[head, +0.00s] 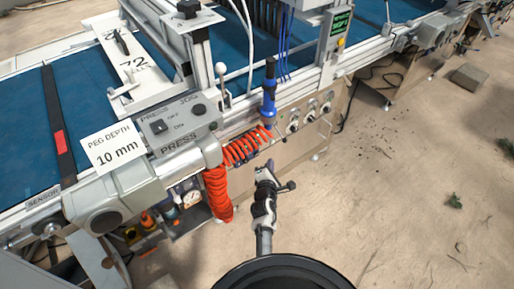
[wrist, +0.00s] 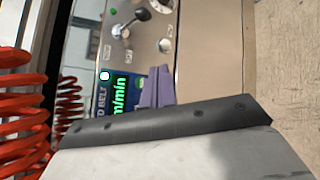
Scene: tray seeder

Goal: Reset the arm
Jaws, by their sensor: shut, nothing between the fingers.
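My arm reaches up from the bottom of the head view, with my gripper (head: 267,168) at its far end in front of the machine's side panel. In the wrist view my gripper (wrist: 158,82) shows as short purple-grey fingers close together, with nothing held between them. Behind them is the machine's panel (wrist: 145,55), with a lever switch (wrist: 124,31) and a green-lit display (wrist: 123,92). The fingers overlap the display's edge in the picture; whether they touch the panel I cannot tell.
A red coiled hose (head: 217,190) hangs left of my gripper, and it also fills the left of the wrist view (wrist: 20,110). A blue-handled tool (head: 268,95) hangs above. The machine's conveyor (head: 25,115) lies behind. Open floor (head: 400,200) is to the right.

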